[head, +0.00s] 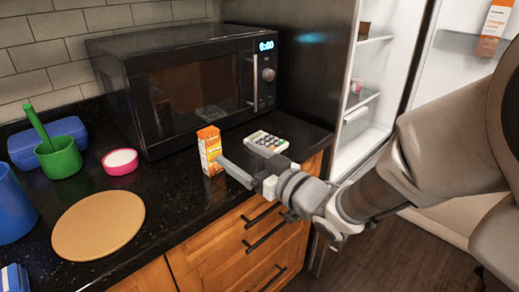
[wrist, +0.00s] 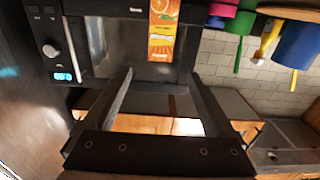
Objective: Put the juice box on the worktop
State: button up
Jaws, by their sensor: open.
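The orange-and-white juice box (head: 209,150) stands upright on the black worktop (head: 170,210), in front of the microwave. In the wrist view the juice box (wrist: 163,30) shows upside down at the top, past the fingertips and between their lines. My gripper (head: 233,152) is open and empty, just to the right of the box near the worktop's front edge. Its two spread fingers also show in the wrist view (wrist: 162,80). I see no contact with the box, though the nearer fingertip looks close to it.
A black microwave (head: 190,85) stands behind. A pale gadget with small buttons (head: 267,142) lies right behind my gripper. To the left are a round tan board (head: 98,224), a pink bowl (head: 120,162), a green mortar (head: 60,158) and blue containers. An open fridge (head: 365,100) is at right.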

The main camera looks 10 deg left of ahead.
jog(key=s+d+m+h, duration=0.2)
jog(key=d+m+h, duration=0.5)
jog(key=d+h, duration=0.9)
jog(key=s+d+f+m+g+y, duration=0.1)
jog(key=s+d+g, duration=0.2)
jog(key=s, duration=0.5)
jog(key=s+d+f+m+g+y, duration=0.1)
jog(key=s+d+g, duration=0.2)
jog(key=s, duration=0.6)
jog(key=shift+d+m, duration=0.3)
jog(key=shift+m, duration=0.1)
jog(key=shift+r, duration=0.2)
notch_tip(320, 180, up, 17)
jog(key=p, duration=1.6)
jog(key=shift+f+p, duration=0.2)
jog(key=shift+p, duration=0.2)
